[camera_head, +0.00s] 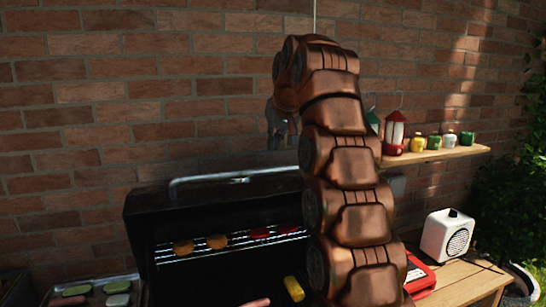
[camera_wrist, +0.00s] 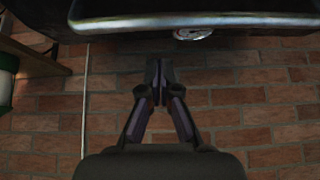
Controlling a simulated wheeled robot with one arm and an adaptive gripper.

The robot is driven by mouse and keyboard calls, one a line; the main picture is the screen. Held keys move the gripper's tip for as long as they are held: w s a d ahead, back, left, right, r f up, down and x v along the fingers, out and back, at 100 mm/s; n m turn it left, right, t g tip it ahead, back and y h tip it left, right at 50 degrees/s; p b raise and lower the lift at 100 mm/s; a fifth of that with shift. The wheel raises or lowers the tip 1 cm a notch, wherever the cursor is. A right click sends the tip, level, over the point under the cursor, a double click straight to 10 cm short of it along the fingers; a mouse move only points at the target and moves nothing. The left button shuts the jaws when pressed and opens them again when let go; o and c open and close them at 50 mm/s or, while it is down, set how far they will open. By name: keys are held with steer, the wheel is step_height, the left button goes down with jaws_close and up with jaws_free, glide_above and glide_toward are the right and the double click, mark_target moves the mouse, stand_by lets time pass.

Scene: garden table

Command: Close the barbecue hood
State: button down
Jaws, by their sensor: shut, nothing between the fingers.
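The barbecue (camera_head: 145,225) is black, and its hood stands open, with the cooking racks showing inside. The hood's metal handle (camera_head: 205,181) runs along the top of the raised hood. In the wrist view the handle (camera_wrist: 190,21) is a bright bar across the top, with a round metal disc (camera_wrist: 193,34) beside it. My gripper (camera_head: 276,140) hangs above the hood, in front of the brick wall, partly hidden by my arm. In the wrist view my gripper (camera_wrist: 158,68) has its fingertips together and empty, apart from the handle in the picture. My arm hides the hood's right side.
Food lies on the upper rack (camera_head: 215,249), and corn (camera_head: 293,288) lies below. A tray (camera_head: 95,288) stands at the left. At the right are a shelf (camera_head: 440,154) with a red lantern (camera_head: 394,132) and jars, and a white radio (camera_head: 447,235) on a wooden table. The brick wall is close behind.

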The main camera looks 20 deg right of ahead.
steer(key=shift+w+d+r, duration=0.6)
steer(key=shift+w+r, duration=0.25)
steer(key=shift+r, duration=0.2)
steer(key=b, duration=0.2)
glide_above(272, 184)
steer(key=w, duration=0.4)
steer(key=shift+t, duration=0.4)
steer(key=f, duration=0.7)
steer(key=shift+s+f, duration=0.25)
steer(key=shift+f, duration=0.1)
steer(key=shift+s+f+b, duration=0.35)
steer(key=shift+s+b, duration=0.3)
steer(key=shift+s, duration=0.25)
steer(key=shift+s+r, duration=0.15)
steer(key=shift+s, duration=0.05)
steer(key=shift+s+f, duration=0.2)
steer(key=shift+s, duration=0.2)
steer(key=shift+s, duration=0.2)
steer(key=shift+s+f, duration=0.15)
steer(key=shift+f, duration=0.1)
steer(key=shift+s, duration=0.1)
